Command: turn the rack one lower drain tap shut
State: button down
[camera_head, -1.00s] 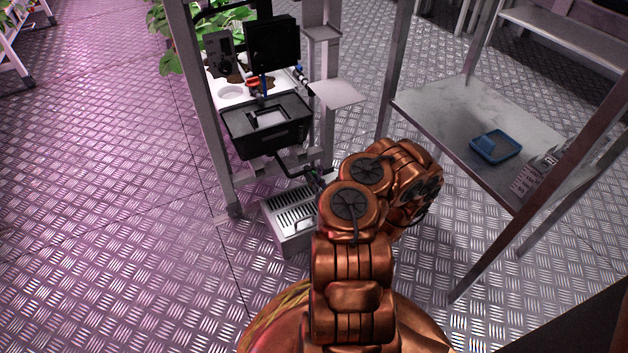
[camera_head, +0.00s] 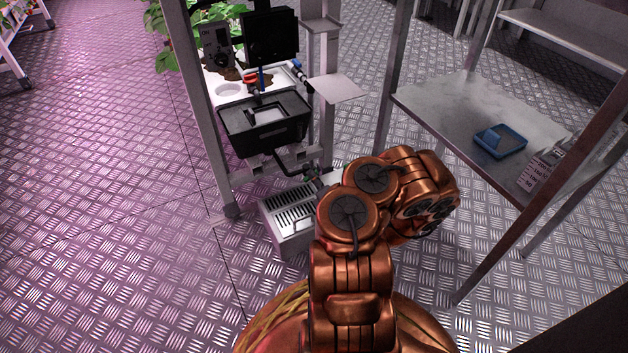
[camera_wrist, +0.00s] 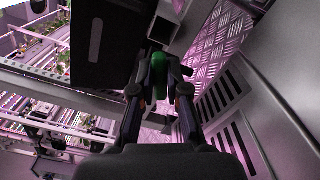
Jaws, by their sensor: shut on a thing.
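The lower drain tap has a green handle (camera_wrist: 159,72), seen in the wrist view between my fingertips. My gripper (camera_wrist: 159,86) is shut on this handle, one finger on each side. In the head view my gripper is mostly hidden by my copper arm, below the black tank (camera_head: 268,138) and its black drain pipe. The tap is too small and covered there to tell the angle of its handle.
A grey slotted metal box (camera_head: 290,212) stands on the floor just under the tap; its slots fill the right of the wrist view. A rack post (camera_head: 200,110) stands left. A steel table (camera_head: 440,105) with a blue tray (camera_head: 513,142) stands right.

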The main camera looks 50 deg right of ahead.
jog(key=m, duration=0.5)
jog(key=shift+f+b, duration=0.15)
jog(key=shift+b, duration=0.15)
dwell(0.4)
jog(key=c, duration=1.2)
grip_release()
jog(key=shift+o, duration=0.2)
jog(key=shift+s, duration=0.15)
jog(key=v, duration=0.7)
jog(key=shift+s, duration=0.1)
